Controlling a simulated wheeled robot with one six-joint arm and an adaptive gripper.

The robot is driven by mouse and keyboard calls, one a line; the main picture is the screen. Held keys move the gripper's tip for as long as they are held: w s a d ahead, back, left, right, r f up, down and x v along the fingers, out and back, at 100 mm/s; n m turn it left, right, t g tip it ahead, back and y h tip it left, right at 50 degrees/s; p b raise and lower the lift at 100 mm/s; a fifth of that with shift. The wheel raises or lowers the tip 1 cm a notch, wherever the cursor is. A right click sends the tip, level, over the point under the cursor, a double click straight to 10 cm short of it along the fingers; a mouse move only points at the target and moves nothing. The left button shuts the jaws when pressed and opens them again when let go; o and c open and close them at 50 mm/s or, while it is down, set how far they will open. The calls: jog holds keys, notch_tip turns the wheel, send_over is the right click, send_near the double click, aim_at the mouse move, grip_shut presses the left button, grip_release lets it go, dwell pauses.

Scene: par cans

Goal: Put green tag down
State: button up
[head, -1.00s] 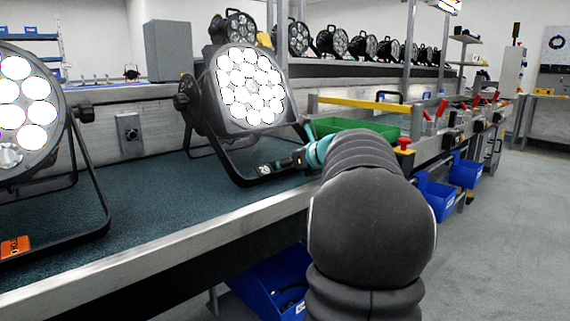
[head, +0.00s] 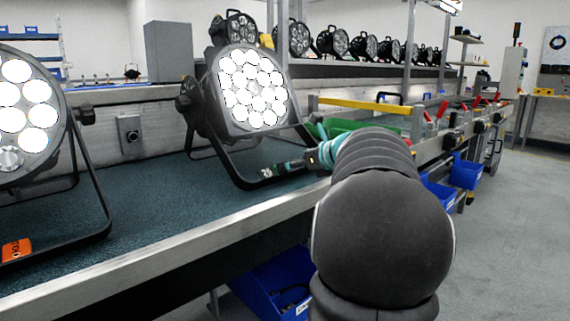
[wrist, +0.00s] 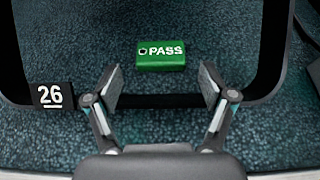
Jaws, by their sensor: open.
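The green tag (wrist: 161,55), marked PASS, lies flat on the dark teal bench mat (wrist: 190,25) in the wrist view. It lies inside the black yoke frame of a par can. My gripper (wrist: 160,85) is open and empty, its two fingers apart just short of the tag and not touching it. In the head view my gripper (head: 275,172) is at the front of the middle par can (head: 245,90), partly hidden behind my arm. The tag cannot be made out clearly there.
Another par can (head: 30,115) with an orange tag (head: 16,250) stands at the left. A green bin (head: 350,126) is beyond my arm. Open mat lies between the two cans.

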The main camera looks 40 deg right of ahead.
jog(key=p+v, duration=0.1)
jog(key=v, duration=0.7)
jog(key=shift+r, duration=0.15)
